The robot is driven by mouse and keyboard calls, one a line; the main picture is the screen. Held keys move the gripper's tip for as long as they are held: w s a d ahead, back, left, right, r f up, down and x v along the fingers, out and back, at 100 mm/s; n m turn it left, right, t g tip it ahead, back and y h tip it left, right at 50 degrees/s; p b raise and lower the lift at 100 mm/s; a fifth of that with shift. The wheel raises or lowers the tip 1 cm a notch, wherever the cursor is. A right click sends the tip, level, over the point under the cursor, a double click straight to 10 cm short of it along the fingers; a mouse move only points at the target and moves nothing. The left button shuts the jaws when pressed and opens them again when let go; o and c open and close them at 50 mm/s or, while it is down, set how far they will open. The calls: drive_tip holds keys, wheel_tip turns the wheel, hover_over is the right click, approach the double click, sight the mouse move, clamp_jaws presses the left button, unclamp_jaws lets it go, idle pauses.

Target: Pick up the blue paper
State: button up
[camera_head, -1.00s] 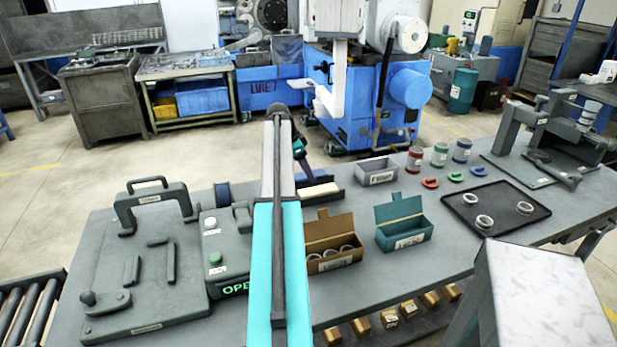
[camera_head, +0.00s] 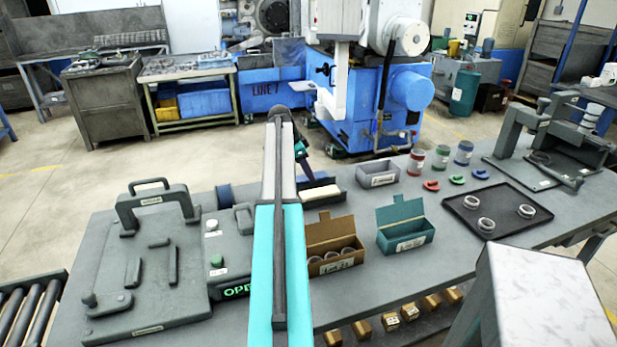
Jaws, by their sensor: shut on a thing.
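My arm reaches away from me over the bench, and its links hide part of the space around its end. My gripper (camera_head: 310,178) shows small and dark beyond the arm, pointing down at a low dark holder (camera_head: 342,197) with a cream block (camera_head: 321,193) in it. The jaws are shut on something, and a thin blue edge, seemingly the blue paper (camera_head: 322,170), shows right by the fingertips. The fingertips are too small to show the grip clearly.
A grey bin (camera_head: 378,172), a brown box (camera_head: 332,235) with rings and a teal box (camera_head: 404,238) stand right of the arm. Several jars and a black tray (camera_head: 463,211) with rings lie farther right. A grey fixture (camera_head: 150,270) and a control box fill the left.

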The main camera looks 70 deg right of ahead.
drive_tip(key=shift+r, duration=0.15)
drive_tip(key=shift+r+b, duration=0.6)
drive_tip(key=shift+r, duration=0.95)
drive_tip(key=s+a+b, duration=0.1)
drive_tip(key=s, duration=0.7)
drive_tip(key=s+a+r+b, duration=0.1)
drive_tip(key=s+a, duration=0.1)
drive_tip(key=s, duration=0.5)
drive_tip(key=shift+s+a+r+b, duration=0.25)
drive_tip(key=shift+s+r+b, duration=0.05)
drive_tip(key=shift+s+b, duration=0.1)
drive_tip(key=shift+w, duration=0.1)
